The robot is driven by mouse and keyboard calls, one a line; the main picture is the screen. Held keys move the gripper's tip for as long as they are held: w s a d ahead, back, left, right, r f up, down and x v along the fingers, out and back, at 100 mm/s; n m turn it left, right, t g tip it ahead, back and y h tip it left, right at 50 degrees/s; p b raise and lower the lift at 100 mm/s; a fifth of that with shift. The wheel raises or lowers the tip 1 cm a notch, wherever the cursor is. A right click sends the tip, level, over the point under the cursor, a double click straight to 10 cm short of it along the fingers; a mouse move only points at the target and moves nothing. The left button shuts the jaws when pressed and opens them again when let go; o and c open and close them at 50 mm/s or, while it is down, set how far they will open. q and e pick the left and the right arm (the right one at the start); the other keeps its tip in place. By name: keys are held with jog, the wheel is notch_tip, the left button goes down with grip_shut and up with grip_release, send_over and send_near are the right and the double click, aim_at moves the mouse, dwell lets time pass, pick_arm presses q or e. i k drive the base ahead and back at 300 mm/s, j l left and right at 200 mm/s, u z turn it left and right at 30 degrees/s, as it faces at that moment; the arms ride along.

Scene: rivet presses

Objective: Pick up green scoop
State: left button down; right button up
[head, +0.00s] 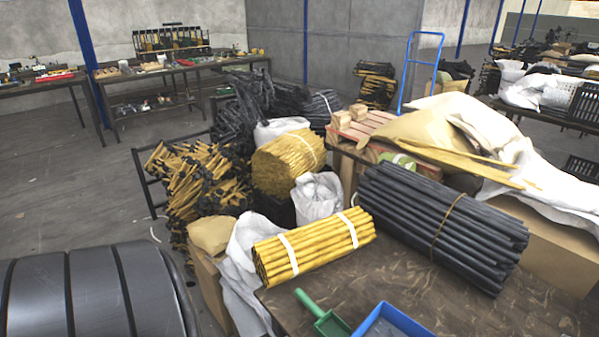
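The green scoop (327,322) lies on the brown table top (505,315) at the bottom middle of the head view. Its handle points up and to the left, and its pan is partly cut off by the bottom edge of the picture. A blue tray (392,322) stands just to its right, also cut off at the bottom. Neither of my grippers shows in the head view, so I see nothing touching the scoop.
A yellow bundle of rods (314,246) lies behind the scoop, and a larger black bundle (440,225) lies behind and right of the tray. White sacking (247,260) hangs at the table's left edge. Bare table extends to the right.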

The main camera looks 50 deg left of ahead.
aim_at(328, 324)
jog(key=u, duration=1.5)
jog(key=i+j+u, duration=0.15)
jog(key=k, duration=0.05)
